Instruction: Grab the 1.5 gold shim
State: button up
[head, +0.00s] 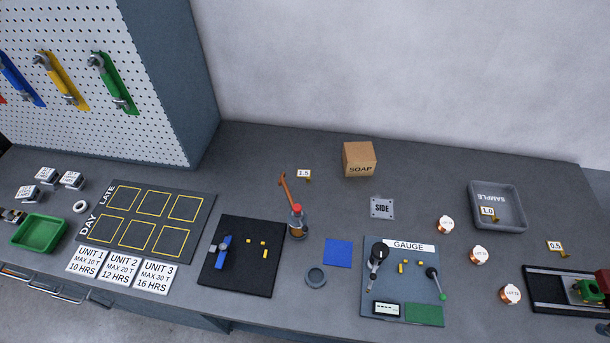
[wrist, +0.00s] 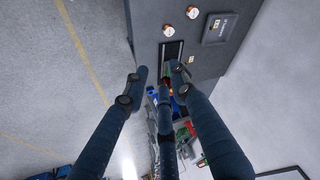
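A small gold shim (head: 308,179) lies by the white 1.5 tag (head: 303,173) at the back middle of the grey bench in the head view. It is tiny and partly behind its tag. It does not show in the wrist view.
A bottle with an orange-handled tool (head: 296,218) stands just in front of the 1.5 tag. A soap box (head: 359,159) stands to its right. Other tags read 1.0 (head: 487,211), at the sample tray (head: 514,221), and 0.5 (head: 555,246). A gauge board (head: 375,285) lies in front.

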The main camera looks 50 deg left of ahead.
jog(key=w+a+m+g+p, duration=0.1)
jog(key=w+a, duration=0.5)
jog(key=a, duration=0.3)
jog(key=w+a+m+g+y+p, duration=0.1)
jog(key=w+a, duration=0.4)
jog(key=a, duration=0.4)
jog(key=w+a+m+g+p, duration=0.1)
jog(key=w+a, duration=0.5)
jog(key=a, duration=0.3)
jog(key=w+a+f+m+g+p, duration=0.1)
jog(key=a+f, duration=0.4)
jog(key=a, duration=0.6)
jog(key=a+f+m, duration=0.1)
jog(key=a+f, duration=0.4)
jog(key=a, duration=0.6)
jog(key=s+a+f+p, duration=0.1)
jog(key=s+a+f, duration=0.4)
jog(key=a+f, duration=0.2)
jog(key=s+a+f+m+h, duration=0.1)
jog(key=s+a+f, duration=0.4)
jog(key=a, duration=0.6)
jog(key=s+a+f+m+g+p, duration=0.1)
jog(key=s+a+f, duration=0.5)
jog(key=a+f, duration=0.3)
jog(key=shift+f+p, duration=0.3)
jog(key=shift+a+f, duration=0.1)
jog(key=shift+f, duration=0.05)
jog(key=shift+w+f, duration=0.1)
jog(key=shift+f, duration=4.05)
